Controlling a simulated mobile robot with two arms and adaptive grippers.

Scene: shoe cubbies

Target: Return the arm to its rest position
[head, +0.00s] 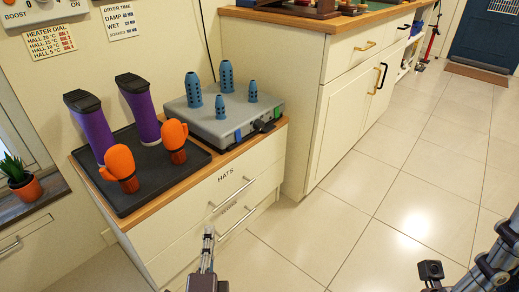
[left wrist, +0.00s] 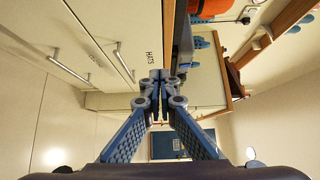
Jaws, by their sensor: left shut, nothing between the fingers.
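My left gripper (head: 208,234) comes up from the bottom of the head view, in front of the drawers of a low cabinet. In the left wrist view its two fingers (left wrist: 160,84) meet at the tips, with nothing between them. The gripper is shut and empty. It overlaps the lower drawer handle area in the head view; I cannot tell how far it is from the drawer front. Part of my right arm (head: 497,262) shows at the lower right edge, but its fingers are not visible.
The low cabinet (head: 172,238) has a HATS drawer and bears a black tray (head: 140,197) with purple boots (head: 93,134) and orange mittens (head: 121,165). Beside it is a grey dryer (head: 180,114) with blue posts. A taller cabinet (head: 340,105) stands behind. Tiled floor (head: 400,200) is free at right.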

